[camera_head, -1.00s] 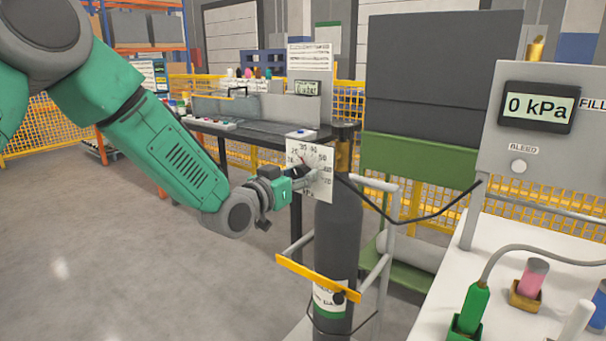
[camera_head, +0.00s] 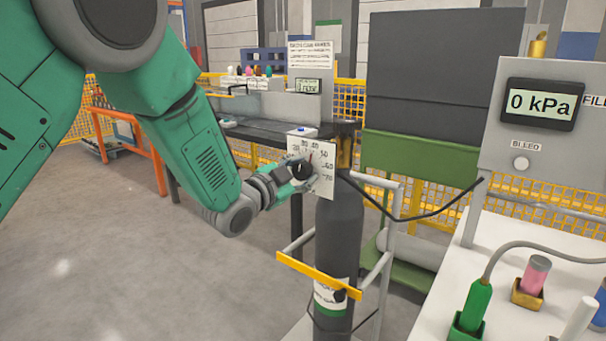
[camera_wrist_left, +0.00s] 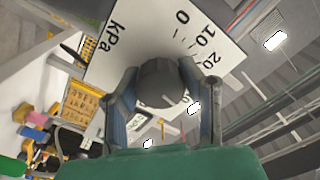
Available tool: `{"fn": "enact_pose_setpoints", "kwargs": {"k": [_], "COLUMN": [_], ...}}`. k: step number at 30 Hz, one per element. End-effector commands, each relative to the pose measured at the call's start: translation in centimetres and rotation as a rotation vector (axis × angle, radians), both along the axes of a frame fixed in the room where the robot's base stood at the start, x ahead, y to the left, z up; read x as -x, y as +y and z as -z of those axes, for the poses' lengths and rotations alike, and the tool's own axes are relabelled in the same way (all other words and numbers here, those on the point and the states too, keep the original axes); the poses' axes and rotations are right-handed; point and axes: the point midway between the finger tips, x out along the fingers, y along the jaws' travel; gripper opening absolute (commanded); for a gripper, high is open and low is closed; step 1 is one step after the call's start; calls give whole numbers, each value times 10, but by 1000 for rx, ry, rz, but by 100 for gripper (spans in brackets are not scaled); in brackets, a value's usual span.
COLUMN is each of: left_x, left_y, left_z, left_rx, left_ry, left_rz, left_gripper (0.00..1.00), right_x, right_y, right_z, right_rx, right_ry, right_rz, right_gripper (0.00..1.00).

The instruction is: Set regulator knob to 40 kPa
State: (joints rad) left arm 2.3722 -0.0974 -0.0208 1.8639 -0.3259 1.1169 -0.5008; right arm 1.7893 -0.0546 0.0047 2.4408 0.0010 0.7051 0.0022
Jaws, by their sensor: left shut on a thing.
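The regulator's white dial plate (camera_head: 325,178) is fixed at the top of a dark gas cylinder (camera_head: 338,235) and carries printed numbers. The dark round regulator knob (camera_head: 301,169) stands at the plate's middle, with a red mark above it near the upper numbers. My left gripper (camera_head: 297,172) is at the knob. In the left wrist view its two fingers lie on either side of the knob (camera_wrist_left: 161,82), shut on it. That view shows the plate (camera_wrist_left: 150,32) with "kPa", 0, 10 and 20; the 40 mark is hidden there. My right gripper is not in view.
A panel display (camera_head: 540,104) at right reads 0 kPa, above a bleed button (camera_head: 521,163). A yellow bar (camera_head: 318,276) crosses the cylinder's front, and a black hose (camera_head: 410,217) runs right from its top. A dark bench (camera_head: 262,131) stands behind.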

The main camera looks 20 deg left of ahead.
Motion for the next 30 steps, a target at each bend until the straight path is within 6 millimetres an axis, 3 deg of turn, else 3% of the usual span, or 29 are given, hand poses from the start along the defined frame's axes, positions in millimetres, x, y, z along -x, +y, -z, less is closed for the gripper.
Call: {"fn": "enact_pose_setpoints", "kwargs": {"k": [19,20,21,30], "left_x": [1,1,1,0], "left_y": [-2,-2,-2,-1], "left_z": [0,0,0,1], "left_rx": [-47,-47,-47,-46], "left_ry": [-17,-17,-17,-14], "left_rz": [6,6,5,3], "left_gripper": [5,44,56,56], "right_x": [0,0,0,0], "right_y": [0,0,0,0], "right_z": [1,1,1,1], "right_rx": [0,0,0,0], "right_ry": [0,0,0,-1], "right_rz": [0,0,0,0], "right_gripper": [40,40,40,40]}}
